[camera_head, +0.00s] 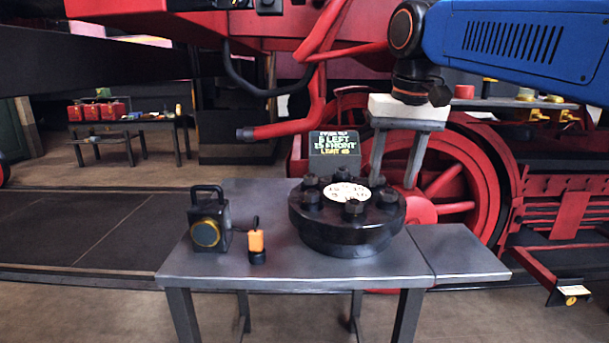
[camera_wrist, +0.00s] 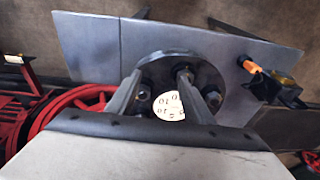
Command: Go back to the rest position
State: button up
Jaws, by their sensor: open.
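My gripper (camera_head: 396,184) is open and empty, its two grey fingers pointing down from a pale block. In the head view it hangs at the right rear of a black round bolted flange (camera_head: 345,238) on a grey metal table (camera_head: 230,272). The fingertips overlap the flange's rear right edge there; any contact is not clear. In the wrist view the open fingers (camera_wrist: 161,80) frame the same flange (camera_wrist: 155,68). A white numbered dial (camera_head: 348,193) sits on the flange's top and shows between the fingers in the wrist view (camera_wrist: 169,106).
A black lantern (camera_head: 209,222) and an orange-and-black lamp (camera_head: 257,242) stand on the table's left side. A dark lettered sign (camera_head: 334,145) stands behind the flange. Red locomotive wheels (camera_head: 455,180) and red pipes (camera_head: 300,122) are close behind. The table's right extension (camera_head: 462,263) is bare.

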jog(key=s+d+f+t, duration=0.1)
jog(key=s+d+f, duration=0.3)
jog(key=f, duration=0.5)
jog(key=s+d+f+t, duration=0.1)
jog(key=s+d+f, duration=0.3)
jog(key=s+f, duration=0.4)
jog(key=s+d+f, duration=0.3)
jog(key=s+f, duration=0.3)
jog(key=f, duration=0.4)
jog(key=shift+s+d+f+t+h, duration=0.3)
jog(key=shift+s+d+f+t, duration=0.1)
